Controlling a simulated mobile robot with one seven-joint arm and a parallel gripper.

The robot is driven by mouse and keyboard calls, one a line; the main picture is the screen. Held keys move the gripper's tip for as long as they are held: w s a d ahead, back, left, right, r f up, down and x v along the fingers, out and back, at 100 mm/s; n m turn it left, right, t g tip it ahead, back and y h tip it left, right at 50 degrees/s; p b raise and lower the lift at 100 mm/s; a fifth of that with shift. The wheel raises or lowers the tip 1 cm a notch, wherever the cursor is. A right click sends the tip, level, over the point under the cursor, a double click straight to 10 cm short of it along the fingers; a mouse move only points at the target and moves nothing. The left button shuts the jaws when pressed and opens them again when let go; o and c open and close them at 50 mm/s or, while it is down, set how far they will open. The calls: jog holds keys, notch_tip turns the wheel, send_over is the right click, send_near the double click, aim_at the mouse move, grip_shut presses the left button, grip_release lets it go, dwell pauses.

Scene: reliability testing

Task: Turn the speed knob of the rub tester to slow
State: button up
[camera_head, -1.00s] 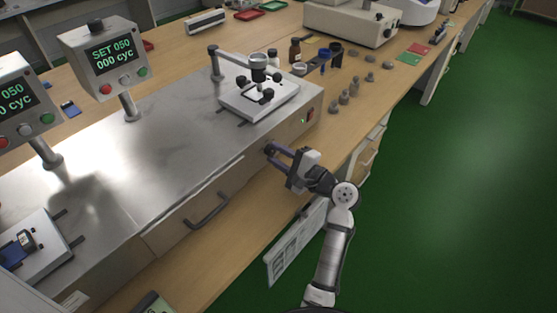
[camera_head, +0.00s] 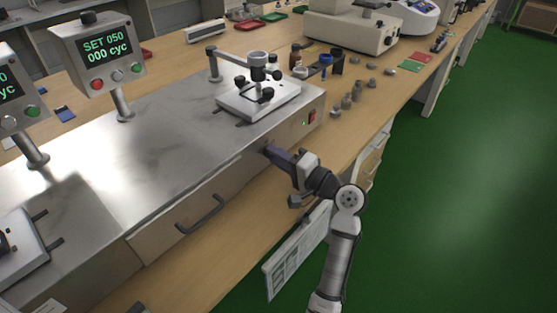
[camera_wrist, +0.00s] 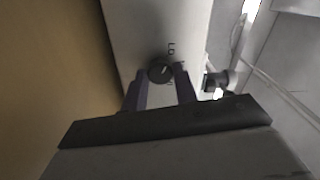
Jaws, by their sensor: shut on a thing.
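The rub tester (camera_head: 165,150) is a long steel-topped box on the bench. Its speed knob (camera_wrist: 160,71) is small, round and dark on the front panel, with a pale pointer line on its face. In the wrist view my gripper (camera_wrist: 161,72) has one finger on each side of the knob and is shut on it. The pointer appears to lean up and right there.
A red switch (camera_head: 312,117) is on the front panel, right of the knob. A drawer with a dark handle (camera_head: 203,215) is to the left. A display (camera_head: 98,55) reads SET 050, 000 cyc. Several grey weights stand on the bench at right. Green floor is open beyond.

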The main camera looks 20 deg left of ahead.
dwell(0.4)
jog(key=o, duration=1)
jog(key=shift+c, duration=0.2)
jog(key=shift+d, duration=0.1)
jog(key=b+v, duration=0.1)
jog(key=v, duration=1.2)
jog(key=shift+d+b, duration=0.3)
jog(key=shift+b, duration=0.1)
jog(key=shift+s, duration=0.1)
